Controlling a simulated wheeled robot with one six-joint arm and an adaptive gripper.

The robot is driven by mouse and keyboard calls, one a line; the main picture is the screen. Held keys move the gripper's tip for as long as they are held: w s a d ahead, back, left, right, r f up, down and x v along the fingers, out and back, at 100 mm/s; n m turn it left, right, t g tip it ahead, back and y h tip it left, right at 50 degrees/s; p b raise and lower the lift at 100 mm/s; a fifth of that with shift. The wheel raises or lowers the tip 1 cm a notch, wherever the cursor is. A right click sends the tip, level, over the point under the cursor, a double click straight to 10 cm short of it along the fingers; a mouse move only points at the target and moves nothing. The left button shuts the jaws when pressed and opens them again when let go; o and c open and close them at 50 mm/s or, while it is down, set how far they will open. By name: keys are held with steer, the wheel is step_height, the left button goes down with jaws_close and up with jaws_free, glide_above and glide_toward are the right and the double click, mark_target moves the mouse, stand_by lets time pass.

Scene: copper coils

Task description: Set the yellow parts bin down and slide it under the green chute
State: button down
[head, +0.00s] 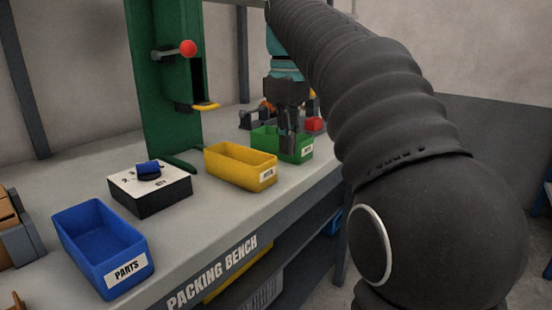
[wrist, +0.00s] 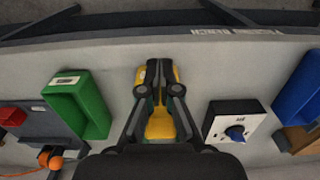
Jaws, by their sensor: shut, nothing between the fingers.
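The yellow parts bin (head: 226,170) stands upright on the bench in the head view, right of the green chute's (head: 165,80) foot. The chute has a red-knobbed lever and a yellow lip (head: 206,107); the lip is above the bin's left end in the picture, but I cannot tell whether it is directly over the bin. My gripper (head: 289,146) points down beyond the bin's right end, in front of the green bin in the picture. It is shut and empty. In the wrist view my fingers (wrist: 160,76) cover much of the yellow bin (wrist: 176,74).
A green bin (head: 266,142) stands past the yellow one. A white-topped black box (head: 150,195) with a blue knob and a blue bin (head: 90,255) marked PARTS stand nearer. The bench (head: 200,232) has a front edge close to the bins. Red items (head: 314,124) lie behind.

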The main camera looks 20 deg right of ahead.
mark_target(271, 192)
step_height(271, 192, down, 10)
steer(key=shift+r+b, duration=0.25)
steer(key=shift+b, duration=0.75)
steer(key=shift+w+a+r, duration=0.15)
steer(key=shift+w+a, duration=0.6)
steer(key=shift+w, duration=0.25)
steer(key=shift+w+a+p, duration=0.35)
steer(key=shift+w+a, duration=0.1)
steer(key=shift+w, duration=0.2)
